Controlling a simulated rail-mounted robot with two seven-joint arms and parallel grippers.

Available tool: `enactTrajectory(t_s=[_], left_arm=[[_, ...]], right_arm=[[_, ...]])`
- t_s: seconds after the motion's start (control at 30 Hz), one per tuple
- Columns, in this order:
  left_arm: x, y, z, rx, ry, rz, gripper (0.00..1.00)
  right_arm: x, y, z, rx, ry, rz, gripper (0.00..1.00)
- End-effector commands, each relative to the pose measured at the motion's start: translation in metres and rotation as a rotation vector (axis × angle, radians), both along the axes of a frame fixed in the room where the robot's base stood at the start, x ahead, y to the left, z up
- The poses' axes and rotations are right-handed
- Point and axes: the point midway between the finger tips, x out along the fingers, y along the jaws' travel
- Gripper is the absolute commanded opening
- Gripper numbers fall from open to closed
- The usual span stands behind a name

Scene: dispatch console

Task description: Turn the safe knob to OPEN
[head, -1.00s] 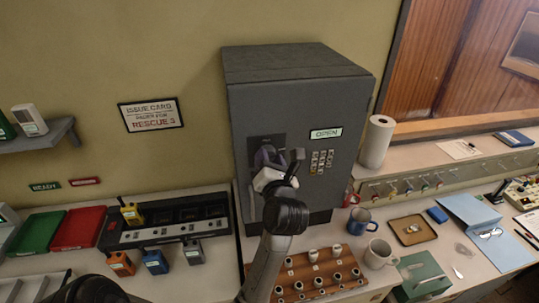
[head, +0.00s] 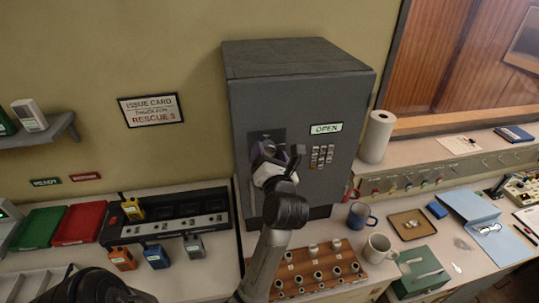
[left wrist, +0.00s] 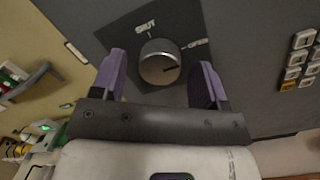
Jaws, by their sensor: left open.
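The grey safe (head: 300,110) stands against the wall, its door closed or nearly so. A lit sign on its front reads OPEN (head: 326,128). The round metal safe knob (left wrist: 160,62) shows in the left wrist view on a dark plate with SHUT above and OPEN to the right. Its dark pointer line points right, roughly towards the OPEN side. My left gripper (left wrist: 157,80) is open, with one purple finger on each side of the knob and visible gaps between. In the head view, my left gripper (head: 268,158) hides most of the knob. My right gripper is not in view.
A keypad (head: 322,156) is right of the knob. Below the safe sits a wooden rack (head: 305,272) of pegs. Mugs (head: 358,216) and a paper roll (head: 376,138) stand to the right. A radio charger (head: 180,222) is at the left.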

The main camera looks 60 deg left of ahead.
Motion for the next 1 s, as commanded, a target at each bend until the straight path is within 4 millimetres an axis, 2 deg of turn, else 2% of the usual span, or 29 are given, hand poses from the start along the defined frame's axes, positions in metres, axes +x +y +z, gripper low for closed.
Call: enactTrajectory(t_s=[0.17,0.4,0.6,1.0], left_arm=[[-0.003,-0.013,-0.003,-0.002,-0.001,-0.003,0.68],[-0.014,-0.046,-0.007,-0.002,0.0,-0.001,0.68],[-0.02,-0.065,-0.008,-0.001,0.001,-0.002,0.68],[-0.022,-0.071,-0.008,0.0,0.0,0.0,0.68]], right_arm=[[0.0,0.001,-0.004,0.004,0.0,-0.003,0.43],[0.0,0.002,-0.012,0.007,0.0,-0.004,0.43],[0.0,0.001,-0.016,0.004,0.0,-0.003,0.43],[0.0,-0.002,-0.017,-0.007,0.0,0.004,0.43]])
